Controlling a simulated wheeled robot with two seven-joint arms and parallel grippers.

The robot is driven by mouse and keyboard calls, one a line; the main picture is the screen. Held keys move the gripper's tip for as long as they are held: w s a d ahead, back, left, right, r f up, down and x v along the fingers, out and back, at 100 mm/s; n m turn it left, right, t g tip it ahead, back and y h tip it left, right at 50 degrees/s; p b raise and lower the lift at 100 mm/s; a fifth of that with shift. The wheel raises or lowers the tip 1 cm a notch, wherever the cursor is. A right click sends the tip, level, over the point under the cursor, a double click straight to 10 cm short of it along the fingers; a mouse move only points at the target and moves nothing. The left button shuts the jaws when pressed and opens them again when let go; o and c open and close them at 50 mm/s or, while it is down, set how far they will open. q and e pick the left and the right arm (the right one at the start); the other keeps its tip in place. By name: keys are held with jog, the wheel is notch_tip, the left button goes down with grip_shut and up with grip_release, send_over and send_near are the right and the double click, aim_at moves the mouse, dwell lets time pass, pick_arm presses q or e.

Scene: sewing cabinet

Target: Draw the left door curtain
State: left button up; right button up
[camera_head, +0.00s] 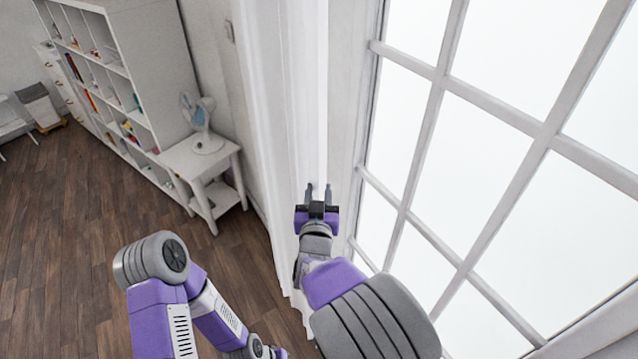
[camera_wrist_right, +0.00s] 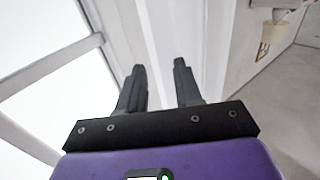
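The white left door curtain (camera_head: 270,120) hangs bunched in vertical folds beside the glazed door, left of the panes. Its folds also fill the middle of the right wrist view (camera_wrist_right: 160,30). My right gripper (camera_head: 318,188) is at the curtain's right-hand folds, fingers pointing at it. In the right wrist view its two dark fingers (camera_wrist_right: 160,75) stand apart with white folds showing behind the gap. I cannot tell whether any cloth lies between the fingers. My left arm shows at the lower left, but its gripper is out of frame.
The white-framed glass door (camera_head: 445,130) stands close to the right of my right arm. A small white side table (camera_head: 205,160) with a fan (camera_head: 203,125) and a tall white shelf unit (camera_head: 150,60) stand at the left. The wooden floor (camera_head: 80,220) is clear.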

jog(key=shift+w, duration=1.25)
grip_shut()
